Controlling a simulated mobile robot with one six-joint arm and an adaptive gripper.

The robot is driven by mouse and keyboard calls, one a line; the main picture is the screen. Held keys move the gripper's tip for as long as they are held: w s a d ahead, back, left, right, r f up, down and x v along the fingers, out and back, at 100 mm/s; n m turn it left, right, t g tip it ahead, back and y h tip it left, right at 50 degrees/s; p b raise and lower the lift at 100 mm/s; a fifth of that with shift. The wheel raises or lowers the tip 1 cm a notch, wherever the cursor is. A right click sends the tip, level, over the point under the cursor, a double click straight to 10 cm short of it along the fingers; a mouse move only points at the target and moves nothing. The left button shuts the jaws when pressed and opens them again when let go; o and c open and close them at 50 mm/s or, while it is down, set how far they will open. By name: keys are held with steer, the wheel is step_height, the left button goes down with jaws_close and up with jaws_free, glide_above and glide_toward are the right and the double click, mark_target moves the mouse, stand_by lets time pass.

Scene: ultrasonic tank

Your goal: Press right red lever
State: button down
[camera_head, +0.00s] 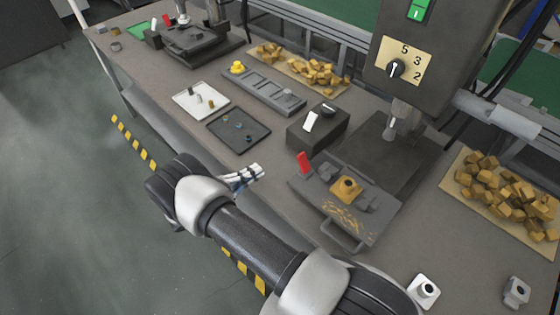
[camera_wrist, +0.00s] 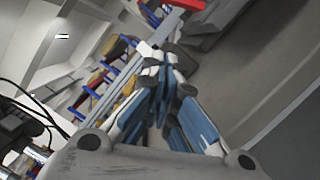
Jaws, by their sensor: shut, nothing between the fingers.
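The right red lever (camera_head: 304,162) stands up at the left rear corner of the right-hand grey fixture (camera_head: 318,188). A red part, apparently this lever, shows at the top edge of the wrist view (camera_wrist: 186,4). My gripper (camera_head: 260,171) is shut and empty, to the left of the red lever and apart from it, with its fingers pointing toward it. Its closed blue and white fingers fill the middle of the wrist view (camera_wrist: 160,55). Another red lever (camera_head: 167,20) stands at the far left station beside a white one (camera_head: 153,23).
A dark box (camera_head: 330,125) with a white lever (camera_head: 311,121) stands behind the fixture. A press head with a dial (camera_head: 396,68) hangs above its rear. Brass pieces (camera_head: 500,190) lie on a tray at right. A dark tray (camera_head: 260,135) lies beyond my gripper.

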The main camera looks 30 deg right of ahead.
mark_target(304, 163)
steer(key=s+d+r, duration=0.2)
steer(key=d+r, duration=0.1)
steer(key=d, duration=0.8)
